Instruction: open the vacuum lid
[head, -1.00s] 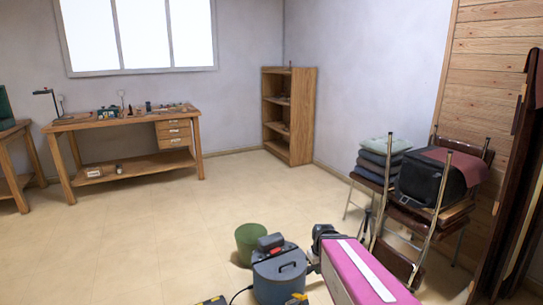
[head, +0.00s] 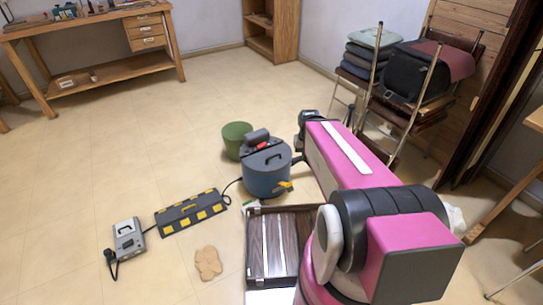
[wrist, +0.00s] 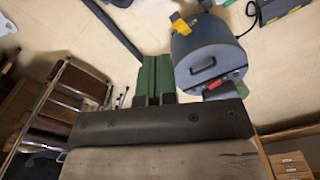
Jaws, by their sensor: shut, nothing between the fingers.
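The vacuum (head: 266,182) is a blue-grey canister standing on the floor, with a dark round lid (head: 268,162) on top. The lid lies on the canister and looks closed. It has a black handle, a red piece at its edge and a yellow part on the canister's side. In the wrist view the vacuum (wrist: 199,42) and lid (wrist: 194,73) are right of my gripper (wrist: 155,58). My gripper's green fingers are together and empty, apart from the handle in the picture. In the head view my arm mostly hides the gripper.
A green bin (head: 236,140) stands behind the vacuum. Stacked chairs (head: 400,90) stand at right. Open floor lies to the left.

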